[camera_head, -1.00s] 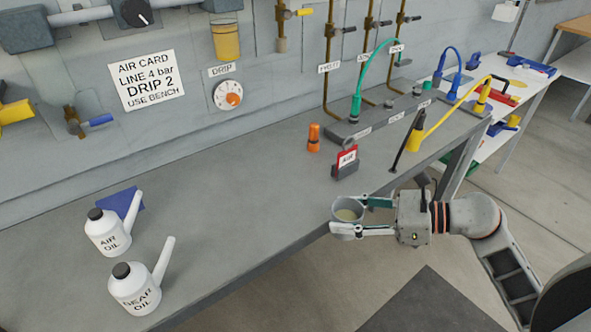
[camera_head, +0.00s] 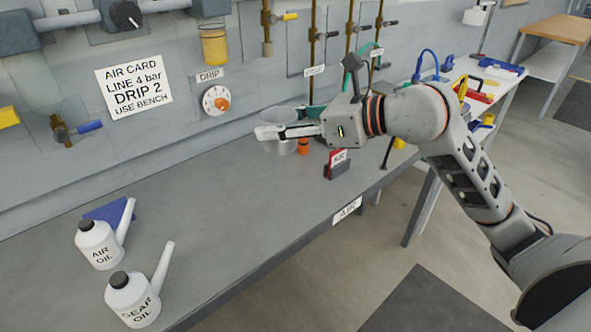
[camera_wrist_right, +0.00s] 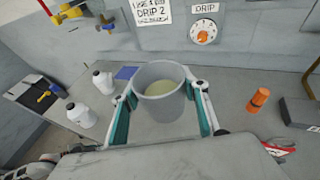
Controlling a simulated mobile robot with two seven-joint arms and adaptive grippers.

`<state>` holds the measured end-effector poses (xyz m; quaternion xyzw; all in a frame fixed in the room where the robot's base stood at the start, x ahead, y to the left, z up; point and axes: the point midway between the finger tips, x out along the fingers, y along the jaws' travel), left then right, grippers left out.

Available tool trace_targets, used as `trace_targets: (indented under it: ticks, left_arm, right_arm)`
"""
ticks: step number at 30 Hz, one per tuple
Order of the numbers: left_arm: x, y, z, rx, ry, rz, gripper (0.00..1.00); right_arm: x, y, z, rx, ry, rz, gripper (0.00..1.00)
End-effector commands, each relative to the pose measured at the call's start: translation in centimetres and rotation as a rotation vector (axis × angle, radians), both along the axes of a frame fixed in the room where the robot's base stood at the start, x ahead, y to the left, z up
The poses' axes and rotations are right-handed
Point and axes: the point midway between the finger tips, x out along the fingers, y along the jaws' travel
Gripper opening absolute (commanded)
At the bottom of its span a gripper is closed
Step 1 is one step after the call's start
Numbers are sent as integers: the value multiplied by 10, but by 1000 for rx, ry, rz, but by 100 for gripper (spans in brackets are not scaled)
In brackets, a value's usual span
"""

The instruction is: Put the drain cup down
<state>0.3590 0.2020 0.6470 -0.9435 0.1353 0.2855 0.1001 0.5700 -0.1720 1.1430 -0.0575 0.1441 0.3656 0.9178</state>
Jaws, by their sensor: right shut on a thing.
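The drain cup (camera_head: 281,141) is a grey cup, partly hidden behind my right gripper's finger in the head view. My right gripper (camera_head: 285,131) is shut on it, near the wall end of the bench. In the right wrist view the cup (camera_wrist_right: 160,88) sits upright between the two teal-padded fingers (camera_wrist_right: 160,108), with pale yellowish liquid inside. I cannot tell whether its base touches the bench (camera_head: 205,195).
AIR OIL (camera_head: 100,246) and GEAR OIL (camera_head: 133,299) cans stand at the left front by a blue cloth (camera_head: 108,212). The middle bench is clear.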

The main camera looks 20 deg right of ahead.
Motion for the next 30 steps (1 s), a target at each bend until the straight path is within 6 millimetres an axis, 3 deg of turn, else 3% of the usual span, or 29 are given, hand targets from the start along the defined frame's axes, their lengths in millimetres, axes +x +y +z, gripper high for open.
trace_targets:
  ticks: [5,21,25,30]
  left_arm:
    - [0,0,-2,0,1,0,0]
    - [-4,0,-18,0,11,0,0]
    - [-5,0,-21,0,13,1,0]
    - [-5,0,-22,0,14,1,0]
  right_arm:
    - [3,1,6,7,-6,-22,22]
    - [2,1,-118,11,2,-24,22]
    - [3,1,-137,9,-2,-24,22]
    - [3,1,-147,8,-6,-23,22]
